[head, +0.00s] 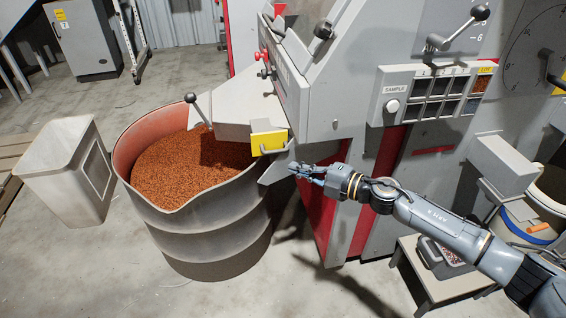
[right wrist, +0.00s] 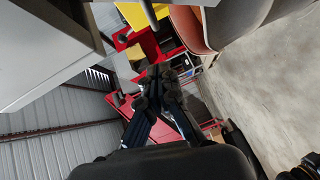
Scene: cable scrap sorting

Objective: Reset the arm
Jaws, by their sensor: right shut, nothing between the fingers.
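My right arm reaches in from the lower right in the head view. My right gripper (head: 300,170) is shut and empty, beside the machine's lower chute and just right of the drum. In the right wrist view the fingers of my right gripper (right wrist: 158,80) come together at the tips with nothing between them. Beyond them show yellow and red machine parts (right wrist: 145,45). My left gripper is not in the head view.
A large drum (head: 215,235) full of copper-coloured granules stands under the grey machine's chute (head: 240,110) with a yellow-tagged handle (head: 268,142). A white bin (head: 70,170) stands left. A small bench (head: 450,288) stands lower right. Floor in front is clear.

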